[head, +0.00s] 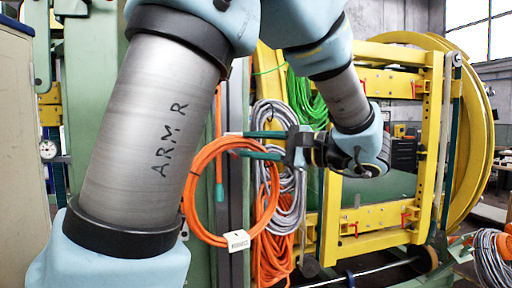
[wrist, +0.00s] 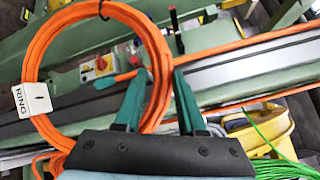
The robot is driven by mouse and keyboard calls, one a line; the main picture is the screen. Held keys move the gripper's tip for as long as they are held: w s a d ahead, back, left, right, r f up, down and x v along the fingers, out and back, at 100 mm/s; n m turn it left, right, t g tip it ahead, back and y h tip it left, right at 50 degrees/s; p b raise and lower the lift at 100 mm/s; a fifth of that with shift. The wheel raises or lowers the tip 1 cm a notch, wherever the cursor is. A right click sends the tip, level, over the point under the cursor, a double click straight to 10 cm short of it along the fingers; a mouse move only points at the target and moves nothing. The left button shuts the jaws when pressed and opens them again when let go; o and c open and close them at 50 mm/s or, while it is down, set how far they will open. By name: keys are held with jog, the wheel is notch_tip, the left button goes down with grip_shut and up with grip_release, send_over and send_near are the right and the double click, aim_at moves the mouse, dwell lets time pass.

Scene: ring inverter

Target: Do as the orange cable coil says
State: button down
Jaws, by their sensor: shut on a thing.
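The orange cable coil (head: 189,205) hangs as an upright ring in front of a green machine column. It also shows in the wrist view (wrist: 40,55). My gripper (head: 236,145) has its two teal fingers on either side of the coil's upper part. In the wrist view the orange strands pass between the fingertips (wrist: 161,75). A white tag (head: 237,240) sits at the coil's bottom. In the wrist view the tag (wrist: 34,98) reads "RING" with a single upright stroke, perhaps 1 or I. The coil's exact contact with the finger pads is partly hidden.
Grey cables (head: 291,205), green cables (head: 307,100) and more orange cable (head: 272,255) hang close behind my gripper. A yellow frame (head: 437,130) with red clips stands right. Another cable coil (head: 490,258) is lower right. The wrist view shows a red button (wrist: 101,63).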

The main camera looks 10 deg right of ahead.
jog(key=shift+w+a, duration=0.15)
jog(key=shift+w, duration=0.85)
jog(key=shift+w+a, duration=0.15)
jog(key=shift+w, duration=0.8)
jog(key=shift+w+a+f, duration=0.1)
jog(key=shift+w+f, duration=0.2)
jog(key=shift+w, duration=0.3)
jog(key=shift+w, duration=0.1)
jog(key=shift+c, duration=2.1)
grip_release()
jog(key=shift+f, duration=0.1)
jog(key=shift+f, duration=0.1)
